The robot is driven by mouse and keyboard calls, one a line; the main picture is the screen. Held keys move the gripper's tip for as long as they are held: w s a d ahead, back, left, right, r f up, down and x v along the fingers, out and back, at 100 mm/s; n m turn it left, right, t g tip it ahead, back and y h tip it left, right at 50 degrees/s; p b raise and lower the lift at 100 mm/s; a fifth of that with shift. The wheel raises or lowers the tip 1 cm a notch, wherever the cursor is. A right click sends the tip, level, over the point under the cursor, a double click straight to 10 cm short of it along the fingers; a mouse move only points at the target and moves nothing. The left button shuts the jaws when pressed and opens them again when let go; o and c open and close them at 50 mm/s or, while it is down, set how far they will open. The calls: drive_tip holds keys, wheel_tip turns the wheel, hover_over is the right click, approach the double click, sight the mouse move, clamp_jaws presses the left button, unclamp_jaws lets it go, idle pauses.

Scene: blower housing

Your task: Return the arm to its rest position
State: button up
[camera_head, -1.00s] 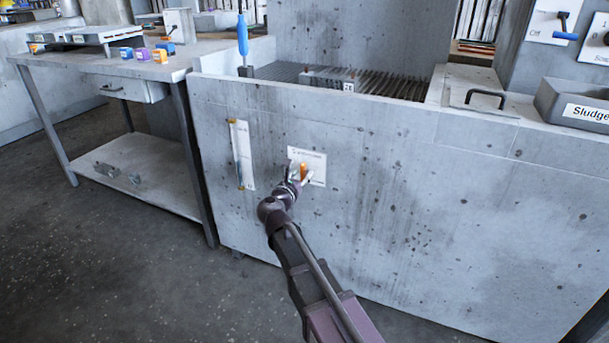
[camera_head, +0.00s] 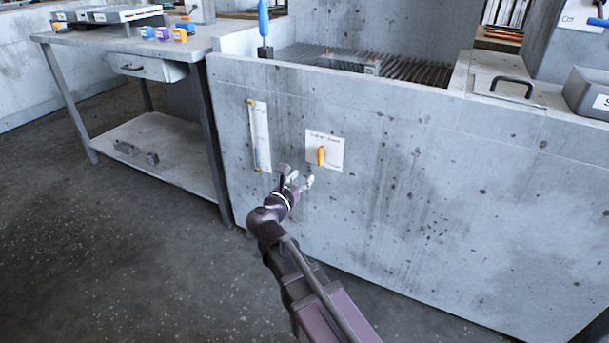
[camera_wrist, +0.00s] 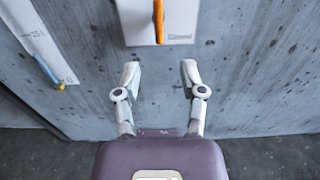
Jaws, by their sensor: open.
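My gripper (camera_head: 299,180) is open and empty, in front of the grey concrete-like housing wall (camera_head: 400,190). In the wrist view, its two pale fingers (camera_wrist: 160,75) stand apart with nothing between them. An orange knob (camera_head: 321,155) on a white plate (camera_head: 335,146) is above and to the right of the fingers in the head view. In the wrist view, the knob (camera_wrist: 158,20) is beyond the fingertips at the top, apart from them. My arm reaches up from the bottom of the head view.
A white gauge strip (camera_head: 261,137) is on the wall left of the plate. A workbench (camera_head: 150,42) with a lower shelf (camera_head: 165,140) stands at the left. A blue-handled tool (camera_head: 263,20), a handled lid (camera_head: 512,85) and a grey bin (camera_head: 590,95) are on top. Floor (camera_head: 120,260) at the left is clear.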

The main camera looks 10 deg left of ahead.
idle(0.3)
drive_tip(key=s+d+f+m+g+h+p, duration=0.1)
drive_tip(key=d+f+m+g+p, duration=0.2)
drive_tip(key=d+m, duration=0.5)
drive_tip(key=s+d+f+m+g+h+p, duration=0.1)
drive_tip(key=d+f+m+g, duration=0.2)
drive_tip(key=d+m+g, duration=0.55)
drive_tip(key=s+d+f+m+g+y+p, duration=0.2)
drive_tip(key=s+d+m+g+y, duration=0.15)
drive_tip(key=s+d+m, duration=0.35)
drive_tip(key=s+d+f+m+g+y+p, duration=0.25)
drive_tip(key=s+d+m+y, duration=0.3)
drive_tip(key=m, duration=0.35)
wheel_tip(320, 180, up, 38)
drive_tip(key=p, duration=3.8)
drive_tip(key=shift+a+r+h, duration=0.2)
drive_tip(key=shift+a+h, duration=0.1)
drive_tip(key=shift+h, duration=0.1)
